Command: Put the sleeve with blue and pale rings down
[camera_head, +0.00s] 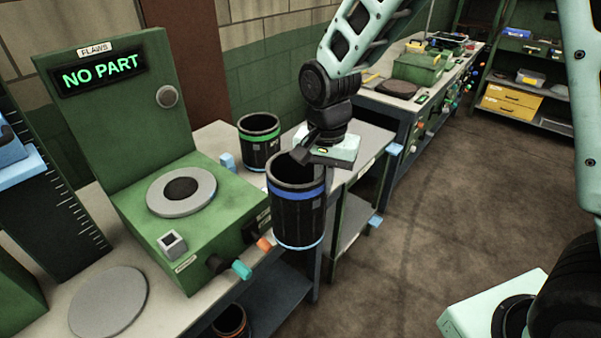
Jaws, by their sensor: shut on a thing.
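The sleeve with blue and pale rings (298,215) is a black, upright, open-topped cylinder. A blue ring runs near its top and a pale ring near its bottom. My gripper (303,152) is shut on its upper rim and holds it in front of the bench edge. The fingertips are partly hidden by the gripper body and the rim. Whether the sleeve's base touches anything is not clear; it appears to hang free.
A green flaw tester reading NO PART (180,230) carries a round grey plate (205,190). A sleeve with a green ring (258,150) stands behind, near a small blue block (227,161). A grey disc (108,302) lies on the bench at front left. An orange-ringed sleeve (231,320) is below.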

